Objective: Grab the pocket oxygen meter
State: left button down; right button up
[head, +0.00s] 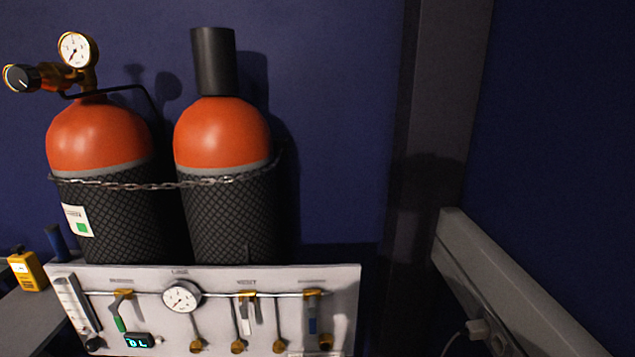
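A small yellow handheld device (28,271) stands at the far left edge of the head view, on a grey surface. Neither of my grippers is in view.
A white gas panel (240,318) with valves, a round gauge (181,297) and a small lit display (139,341) stands before two chained orange-topped cylinders (222,135). The grey surface (25,315) is at lower left. A grey post (440,110) and wall rail (500,280) are right.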

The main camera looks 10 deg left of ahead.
aim_at(26, 268)
jog(key=u, duration=2.15)
jog(key=i+j+z, duration=0.7)
jog(key=j, duration=0.2)
jog(key=i+j+z, duration=0.15)
jog(key=j+z, duration=0.2)
jog(key=j, duration=0.2)
jog(key=i+j+z, duration=0.1)
jog(key=j+z, duration=0.25)
jog(key=j, duration=0.25)
jog(key=j+z, duration=0.35)
jog(key=j, duration=0.3)
jog(key=j+z, duration=0.35)
jog(key=j, duration=0.3)
